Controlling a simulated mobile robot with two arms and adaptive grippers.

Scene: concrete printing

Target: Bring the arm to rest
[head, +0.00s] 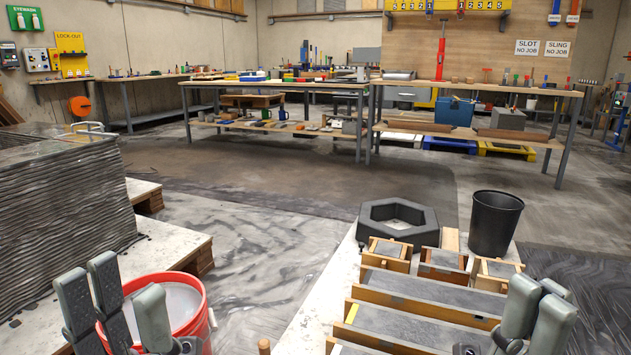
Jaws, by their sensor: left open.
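My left gripper (122,290) is at the lower left, fingers pointing up and spread apart. It is open, with nothing seen between its fingers. Its fingers overlap the near left side of a red bucket (198,322) with grey contents; I cannot tell whether they touch it. My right gripper (538,296) is at the lower right, fingers also pointing up. They overlap one another in the picture, so its opening is unclear. It appears in front of the ends of the long wooden moulds (425,296). Nothing is seen held in it. Both wrists are cut off by the lower edge.
A layered grey printed wall (65,195) stands at the left. A black bin (494,222) and a dark hexagonal ring (398,222) stand behind the filled moulds. Workbenches (480,88) with tools line the back. The floor (300,185) between is clear.

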